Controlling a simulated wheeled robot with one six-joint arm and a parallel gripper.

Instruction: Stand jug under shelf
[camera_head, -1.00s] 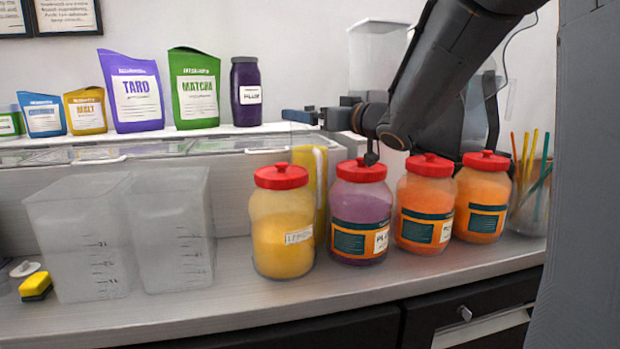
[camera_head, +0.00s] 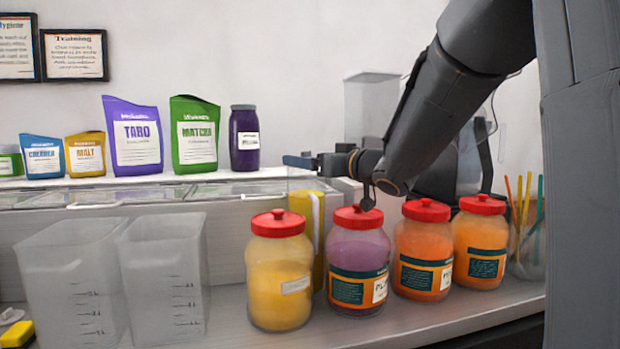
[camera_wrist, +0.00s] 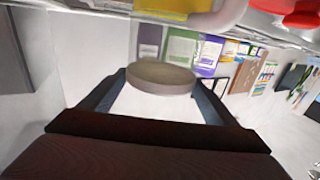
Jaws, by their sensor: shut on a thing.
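The jug (camera_head: 306,225) is yellow with a pale handle and a clear upper part. It is upright behind the lemon and plum jars, which hide its lower part; I cannot tell whether its base touches the counter. My gripper (camera_head: 300,161) is directly above it, shut on it. In the wrist view a round beige piece (camera_wrist: 161,76) is between my fingers (camera_wrist: 160,85); its link to the jug is unclear. The jug's yellow body (camera_wrist: 175,7) and handle are cut off at that view's top edge. The raised white shelf (camera_head: 215,178) runs behind, at the left.
The lemon jar (camera_head: 279,280), plum jar (camera_head: 357,255) and two orange jars (camera_head: 422,250) stand in front. Two clear bins (camera_head: 165,275) stand at the left. A straw cup (camera_head: 527,250) is at the right. Bags, including taro (camera_head: 133,135), and a dark jar (camera_head: 245,140) stand on the shelf.

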